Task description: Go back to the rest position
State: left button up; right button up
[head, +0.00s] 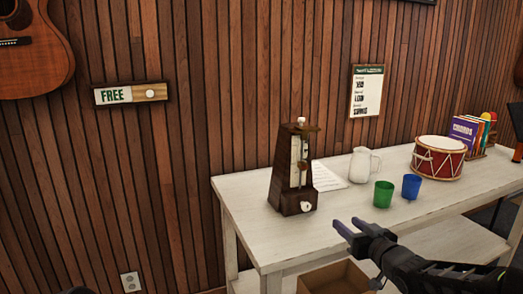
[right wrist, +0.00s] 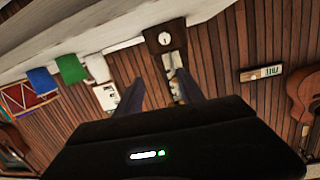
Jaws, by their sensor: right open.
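My right gripper (head: 349,223) is at the front edge of the white table in the head view, with its two fingers apart and nothing between them. In the right wrist view the fingers (right wrist: 160,79) also stand apart and empty, pointing toward the dark wooden metronome (right wrist: 163,40). The metronome (head: 294,170) stands upright on the table, to the left of and beyond the gripper, and the two are apart. My left gripper does not show; only a small dark piece is at the bottom left edge of the head view.
The white table (head: 250,190) holds a white jug (head: 364,164), green cup (head: 383,194), blue cup (head: 411,186), red drum (head: 438,160) and books (head: 465,132). An open box (head: 335,280) is below. A FREE sign (head: 130,94) and guitar (head: 35,55) are on the wall.

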jog(key=s+a+f+m+g+p, duration=0.1)
jog(key=s+a+f+g, duration=0.15)
jog(key=s+f, duration=0.4)
jog(key=s+a+f+m+g+p, duration=0.1)
jog(key=s+a+f+g+p, duration=0.15)
jog(key=f, duration=0.75)
jog(key=s+a+f+m+g+p, duration=0.1)
jog(key=s+a+f+m+g, duration=0.15)
jog(key=s+f, duration=0.4)
pick_arm(q)
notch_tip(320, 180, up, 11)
jog(key=p, duration=0.6)
pick_arm(e)
jog(key=s+a+f+g, duration=0.2)
jog(key=s+a+f, duration=0.1)
jog(key=s, duration=0.6)
jog(key=s+a+f+g, duration=0.3)
jog(key=s+f, duration=0.1)
jog(key=s, duration=0.5)
jog(key=s+a+f+g, duration=0.2)
jog(key=s+a+f, duration=0.1)
jog(key=s, duration=0.6)
jog(key=shift+f+h, duration=0.3)
jog(key=shift+f, duration=0.1)
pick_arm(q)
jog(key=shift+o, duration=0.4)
